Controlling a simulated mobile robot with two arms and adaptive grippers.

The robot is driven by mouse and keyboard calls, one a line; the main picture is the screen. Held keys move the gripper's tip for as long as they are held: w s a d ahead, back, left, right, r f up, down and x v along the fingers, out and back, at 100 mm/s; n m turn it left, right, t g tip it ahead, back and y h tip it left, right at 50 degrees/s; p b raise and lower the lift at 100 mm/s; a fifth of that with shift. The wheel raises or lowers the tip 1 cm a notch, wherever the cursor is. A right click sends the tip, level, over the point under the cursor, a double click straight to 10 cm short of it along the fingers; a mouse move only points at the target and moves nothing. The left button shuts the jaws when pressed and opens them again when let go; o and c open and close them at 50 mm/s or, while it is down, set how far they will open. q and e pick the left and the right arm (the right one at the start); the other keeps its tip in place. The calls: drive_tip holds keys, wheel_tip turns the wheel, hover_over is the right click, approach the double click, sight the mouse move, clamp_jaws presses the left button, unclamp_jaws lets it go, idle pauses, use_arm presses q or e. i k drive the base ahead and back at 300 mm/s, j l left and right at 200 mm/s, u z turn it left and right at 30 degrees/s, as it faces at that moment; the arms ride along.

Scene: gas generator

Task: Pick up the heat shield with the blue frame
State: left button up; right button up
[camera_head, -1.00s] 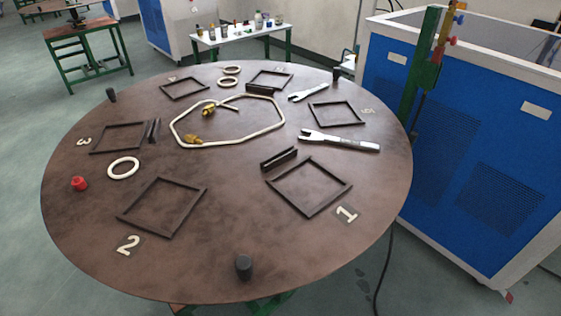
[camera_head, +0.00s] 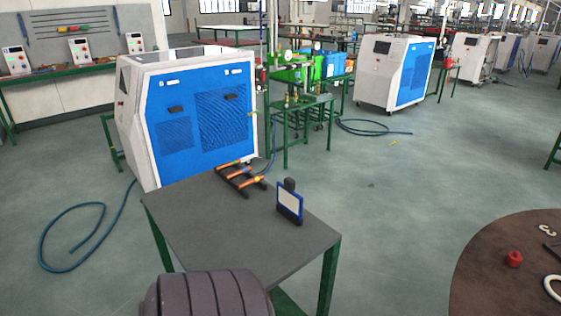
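The heat shield with the blue frame (camera_head: 289,203) stands upright, slightly tilted, near the right edge of a grey-topped table (camera_head: 220,212). It has a pale panel inside the blue frame and a dark block-like part at its top. Neither of my grippers shows in this view. I cannot see anything touching the shield.
Copper-coloured pipes on a dark rack (camera_head: 240,177) lie behind the shield. A blue and white machine (camera_head: 195,115) stands behind the table. The brown round table (camera_head: 490,265) with a red piece (camera_head: 514,259) is at lower right. Open floor lies between the tables.

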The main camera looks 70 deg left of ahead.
sight(292, 202)
drive_tip(key=u, duration=2)
